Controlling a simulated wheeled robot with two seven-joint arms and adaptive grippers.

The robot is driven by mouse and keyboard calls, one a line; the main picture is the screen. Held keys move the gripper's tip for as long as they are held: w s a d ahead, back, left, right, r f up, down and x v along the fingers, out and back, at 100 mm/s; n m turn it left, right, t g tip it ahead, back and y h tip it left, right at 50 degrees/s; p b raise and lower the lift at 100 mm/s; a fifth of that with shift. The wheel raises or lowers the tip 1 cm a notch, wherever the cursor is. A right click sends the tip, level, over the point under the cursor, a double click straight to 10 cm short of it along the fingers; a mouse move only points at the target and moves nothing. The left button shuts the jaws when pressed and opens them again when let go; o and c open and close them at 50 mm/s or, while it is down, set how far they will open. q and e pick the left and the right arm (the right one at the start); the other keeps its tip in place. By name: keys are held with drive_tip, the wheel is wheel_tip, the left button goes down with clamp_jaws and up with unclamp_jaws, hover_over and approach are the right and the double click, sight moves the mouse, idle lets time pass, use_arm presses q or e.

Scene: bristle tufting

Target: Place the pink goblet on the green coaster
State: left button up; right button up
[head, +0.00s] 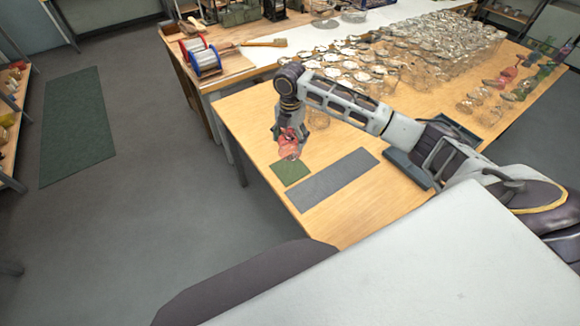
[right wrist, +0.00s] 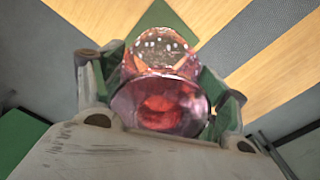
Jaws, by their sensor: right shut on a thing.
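My right gripper (head: 290,133) points down and is shut on the pink goblet (head: 289,148), near the table's left front. In the right wrist view the goblet (right wrist: 160,103) sits between the fingers, its pink bowl nearest the camera and a clear round part beyond. The green coaster (head: 291,174) is a flat square on the wooden table. The goblet's lower end shows over the coaster's far edge; I cannot tell whether it touches. Part of the coaster (right wrist: 165,17) shows past the goblet in the wrist view. My left gripper is not in view.
A grey mat (head: 338,181) lies right of the coaster. A dark blue tray (head: 407,171) lies farther right, partly behind my arm. Many clear glasses (head: 430,60) crowd the table's back, with other coloured glasses (head: 510,75) at right. The table's left edge is close.

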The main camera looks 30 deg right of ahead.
wheel_tip(320, 180, down, 6)
idle(0.5)
drive_tip(key=shift+f, duration=0.1)
drive_tip(key=shift+f+p, duration=0.35)
drive_tip(key=shift+f, duration=1.5)
drive_tip(key=shift+f, duration=0.15)
drive_tip(key=o, duration=1.5)
drive_tip(key=shift+r+b, duration=0.5)
drive_tip(key=shift+r, duration=5.65)
